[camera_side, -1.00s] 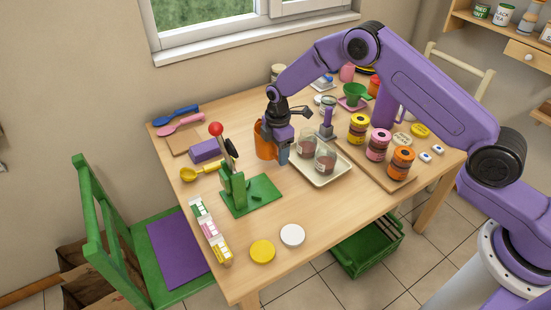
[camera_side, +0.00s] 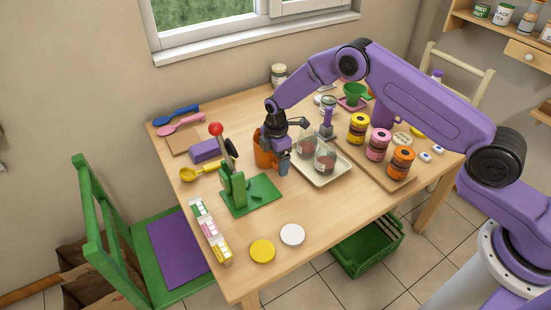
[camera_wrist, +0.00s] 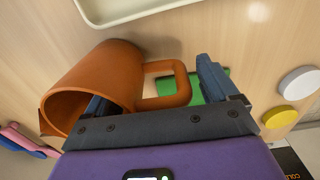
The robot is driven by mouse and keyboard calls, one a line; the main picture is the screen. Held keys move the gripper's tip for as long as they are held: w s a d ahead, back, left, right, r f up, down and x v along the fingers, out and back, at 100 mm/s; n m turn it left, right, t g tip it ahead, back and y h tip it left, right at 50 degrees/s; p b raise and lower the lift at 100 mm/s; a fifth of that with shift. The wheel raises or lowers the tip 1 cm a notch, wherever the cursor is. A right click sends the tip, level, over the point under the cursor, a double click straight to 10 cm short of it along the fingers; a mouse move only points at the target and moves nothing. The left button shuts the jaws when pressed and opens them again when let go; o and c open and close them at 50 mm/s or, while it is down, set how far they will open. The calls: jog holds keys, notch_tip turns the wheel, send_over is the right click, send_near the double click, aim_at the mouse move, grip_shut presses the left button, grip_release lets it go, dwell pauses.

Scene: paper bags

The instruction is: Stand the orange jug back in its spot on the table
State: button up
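The orange jug (camera_side: 263,153) stands upright on the table behind the green stand and left of the cream tray. In the wrist view the jug (camera_wrist: 88,85) is at the left, its open mouth facing the lower left and its handle (camera_wrist: 180,92) to the right. My gripper (camera_side: 283,163) is low at the jug's right side. In the wrist view my gripper (camera_wrist: 155,86) has its fingers wide apart, with the handle between them. The left finger is partly hidden against the jug. The jug's base is mostly hidden in the side view.
The cream tray (camera_side: 318,182) with two glass jars is close on the right. The green stand (camera_side: 262,196) with a red-knobbed lever is close in front. A purple block (camera_side: 205,150) and a yellow scoop (camera_side: 197,172) lie left. The front right of the table is clear.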

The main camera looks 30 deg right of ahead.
notch_tip(320, 180, up, 12)
jog(key=shift+d+r, duration=0.1)
jog(key=shift+r, duration=0.05)
dwell(0.7)
jog(key=shift+s+r, duration=0.1)
jog(key=s+a+r+m, duration=0.1)
jog(key=s+r, duration=0.5)
jog(key=s, duration=0.4)
jog(key=s+r+m, duration=0.2)
jog(key=s+r, duration=0.4)
jog(key=s, duration=0.3)
jog(key=s+d+r+m, duration=0.1)
jog(key=s+d, duration=0.5)
jog(key=s, duration=0.5)
jog(key=s+d+m, duration=0.1)
jog(key=s+d, duration=0.5)
jog(key=s, duration=0.6)
jog(key=shift+s+d+r, duration=0.15)
jog(key=shift+s+r, duration=0.1)
jog(key=shift+r, duration=0.1)
